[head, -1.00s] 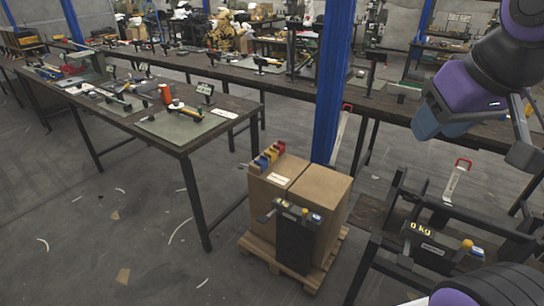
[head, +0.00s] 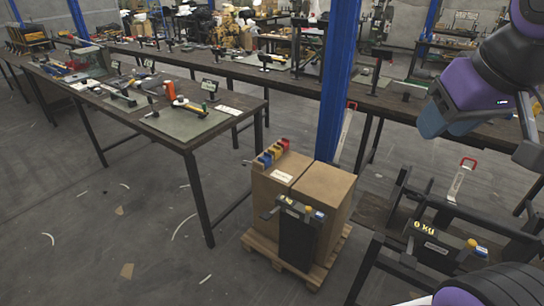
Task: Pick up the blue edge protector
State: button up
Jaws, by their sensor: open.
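A row of small coloured edge protectors sits along the top left edge of the cardboard boxes (head: 322,190). The blue edge protector (head: 275,151) appears to be among red and yellow ones in that row; they are small, and their exact shapes are hard to tell. My gripper (head: 531,145) is at the upper right, partly cut off by the picture's edge. It is open, with nothing seen in it, and well to the right of the boxes.
The boxes stand on a wooden pallet (head: 318,272), with a dark device (head: 297,235) at their front. A blue post (head: 336,85) rises behind them. A workbench (head: 188,146) is to the left, and a frame with a "0 kg" display (head: 424,228) is to the right. Floor front left is mostly clear.

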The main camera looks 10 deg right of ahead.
aim_at(266, 159)
jog(key=i+j+z, duration=0.1)
jog(key=i+j, duration=0.5)
jog(key=j, duration=0.15)
jog(key=i+j+z, duration=0.15)
jog(key=i+j, duration=0.4)
jog(key=j, duration=0.25)
jog(key=i+j+z, duration=0.15)
jog(key=i+j, duration=0.15)
jog(key=i+j+z, duration=0.1)
jog(key=j, duration=0.45)
jog(key=i+j, duration=0.35)
jog(key=j, duration=0.15)
jog(key=i+j+z, duration=0.15)
jog(key=j, duration=0.3)
jog(key=i, duration=0.1)
